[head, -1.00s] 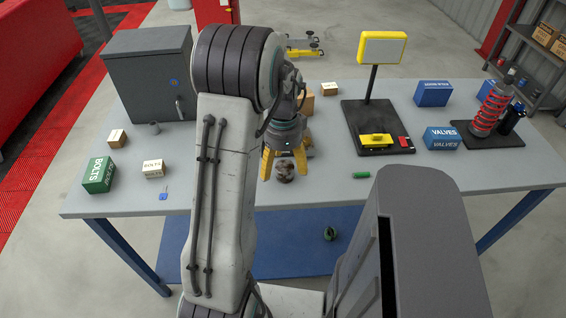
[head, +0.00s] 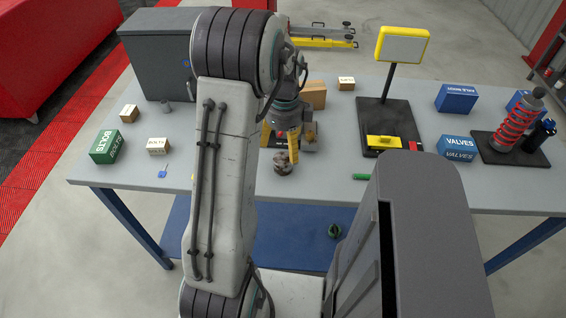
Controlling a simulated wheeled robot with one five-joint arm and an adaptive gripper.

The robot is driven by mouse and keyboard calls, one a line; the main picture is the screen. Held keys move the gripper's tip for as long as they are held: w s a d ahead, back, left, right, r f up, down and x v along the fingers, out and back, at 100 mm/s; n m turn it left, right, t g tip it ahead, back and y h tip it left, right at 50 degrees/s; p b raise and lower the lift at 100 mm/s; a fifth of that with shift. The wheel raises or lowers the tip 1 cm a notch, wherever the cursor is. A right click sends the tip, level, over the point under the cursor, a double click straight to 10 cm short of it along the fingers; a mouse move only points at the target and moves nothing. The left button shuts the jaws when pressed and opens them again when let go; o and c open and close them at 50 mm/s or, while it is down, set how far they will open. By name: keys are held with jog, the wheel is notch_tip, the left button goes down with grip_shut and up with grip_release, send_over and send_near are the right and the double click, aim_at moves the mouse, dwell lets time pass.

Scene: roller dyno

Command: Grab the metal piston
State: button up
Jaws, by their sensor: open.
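A small brown-and-silver metal piece (head: 283,164), which looks like the piston, stands on the grey table near its front edge in the head view. My gripper (head: 280,149) points down with its yellow fingers open, right at this piece. One finger shows to its left and one at its upper right. I cannot tell whether the fingers touch it or how deep they reach around it. The gripper partly hides the piece's top.
Just behind the gripper are a metal part (head: 310,138) and a cardboard box (head: 314,94). A scale (head: 388,128) stands right of them. A green cylinder (head: 361,177) lies near the front edge.

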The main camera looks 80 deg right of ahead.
aim_at(283, 159)
jog(key=m, duration=0.2)
jog(key=shift+m, duration=0.4)
jog(key=shift+f+m, duration=0.25)
jog(key=shift+m, duration=0.05)
jog(key=shift+w+a+f+p, duration=0.1)
jog(key=shift+f+p, duration=0.1)
jog(key=shift+f, duration=1.55)
jog(key=shift+a+f+p, duration=0.1)
jog(key=shift+f+p, duration=0.05)
jog(key=shift+f, duration=1.55)
jog(key=c, duration=1.4)
jog(key=shift+o, duration=0.2)
jog(key=shift+r, duration=0.15)
